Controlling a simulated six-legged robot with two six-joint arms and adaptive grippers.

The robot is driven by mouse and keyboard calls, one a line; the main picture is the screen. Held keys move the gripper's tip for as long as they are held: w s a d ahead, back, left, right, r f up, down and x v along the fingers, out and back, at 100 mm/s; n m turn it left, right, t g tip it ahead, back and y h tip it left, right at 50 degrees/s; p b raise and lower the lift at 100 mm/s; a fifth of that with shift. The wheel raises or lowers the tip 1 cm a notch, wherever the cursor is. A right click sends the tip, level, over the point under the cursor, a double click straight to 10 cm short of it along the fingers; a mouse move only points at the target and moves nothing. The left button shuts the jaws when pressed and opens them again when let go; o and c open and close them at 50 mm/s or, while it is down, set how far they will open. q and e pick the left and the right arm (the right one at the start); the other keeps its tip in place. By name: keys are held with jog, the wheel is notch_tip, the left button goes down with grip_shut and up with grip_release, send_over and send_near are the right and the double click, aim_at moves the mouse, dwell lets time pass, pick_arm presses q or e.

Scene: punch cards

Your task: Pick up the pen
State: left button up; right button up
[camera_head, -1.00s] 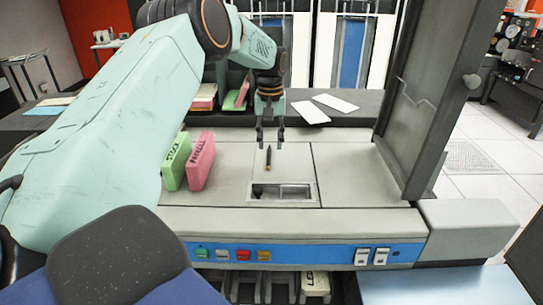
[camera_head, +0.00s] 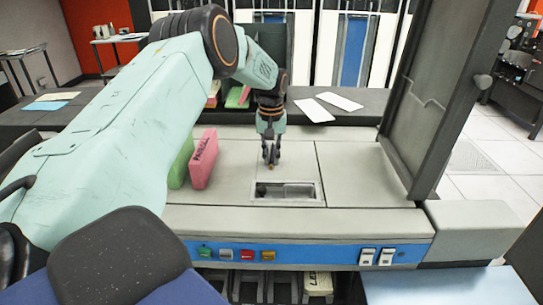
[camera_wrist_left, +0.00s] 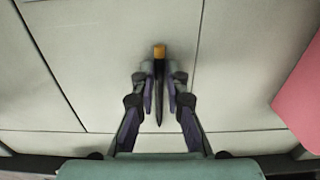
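The pen (camera_wrist_left: 160,52) is thin and dark with an orange-brown end. In the left wrist view it lies lengthwise between the two fingertips of my left gripper (camera_wrist_left: 160,76), its dark point toward the palm. The fingers press in close on both sides of it, so the gripper looks shut on the pen. In the head view my left gripper (camera_head: 271,158) points down at the grey machine top (camera_head: 232,160), behind a recessed slot. Only a small bit of the pen (camera_head: 270,167) shows there below the fingertips. I cannot tell whether it is clear of the surface. My right gripper is not in view.
A pink card block (camera_head: 203,160) and a green block (camera_head: 181,165) stand left of the gripper. The recessed slot (camera_head: 286,203) lies in front of it. A tall dark panel (camera_head: 430,110) rises on the right. White cards (camera_head: 313,110) lie on the ledge behind.

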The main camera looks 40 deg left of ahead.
pick_arm(q)
jog(key=shift+d+r, duration=0.25)
jog(key=shift+d, duration=0.25)
grip_shut()
jog(key=shift+a, duration=0.25)
jog(key=shift+a+r, duration=0.15)
jog(key=shift+r, duration=0.1)
notch_tip(320, 180, up, 9)
jog(key=shift+p, duration=0.4)
jog(key=shift+d+r, duration=0.15)
jog(key=shift+d, duration=0.15)
